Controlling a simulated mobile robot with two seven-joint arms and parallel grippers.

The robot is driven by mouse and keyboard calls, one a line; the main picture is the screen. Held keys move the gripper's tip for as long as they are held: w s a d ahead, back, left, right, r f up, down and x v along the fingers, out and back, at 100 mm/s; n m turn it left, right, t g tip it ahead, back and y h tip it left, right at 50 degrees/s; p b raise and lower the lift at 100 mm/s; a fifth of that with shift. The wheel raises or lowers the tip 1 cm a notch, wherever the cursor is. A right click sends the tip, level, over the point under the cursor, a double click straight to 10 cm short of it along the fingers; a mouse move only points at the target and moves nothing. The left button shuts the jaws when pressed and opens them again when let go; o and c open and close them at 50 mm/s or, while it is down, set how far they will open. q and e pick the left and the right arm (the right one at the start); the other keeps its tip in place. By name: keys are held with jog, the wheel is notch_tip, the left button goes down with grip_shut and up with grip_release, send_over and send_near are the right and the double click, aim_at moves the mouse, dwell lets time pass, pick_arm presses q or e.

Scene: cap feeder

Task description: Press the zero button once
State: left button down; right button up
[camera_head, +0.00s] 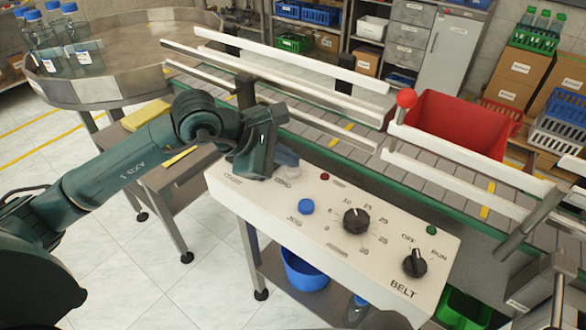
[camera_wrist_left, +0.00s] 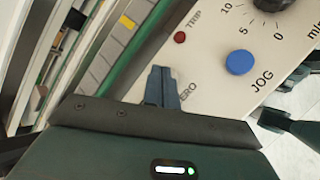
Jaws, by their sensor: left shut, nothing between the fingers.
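The white control panel (camera_head: 330,225) has a label ending in "ERO" in the left wrist view, right beside the fingertips of my left gripper (camera_wrist_left: 162,72). I cannot tell whether the fingertips touch the panel or a button. My right gripper is not in view.
White conveyor rails (camera_head: 290,65) and a red bin (camera_head: 455,122) stand behind.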

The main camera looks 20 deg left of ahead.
aim_at(287, 170)
pick_arm(q)
jog(key=shift+f+b, duration=0.45)
jog(key=shift+b, duration=0.15)
dwell(0.8)
jog(key=shift+r, duration=0.1)
jog(key=shift+r+p, duration=0.3)
jog(key=shift+r, duration=0.45)
jog(key=shift+r, duration=0.1)
jog(key=shift+r+p, duration=1.3)
jog(key=shift+r, duration=1.15)
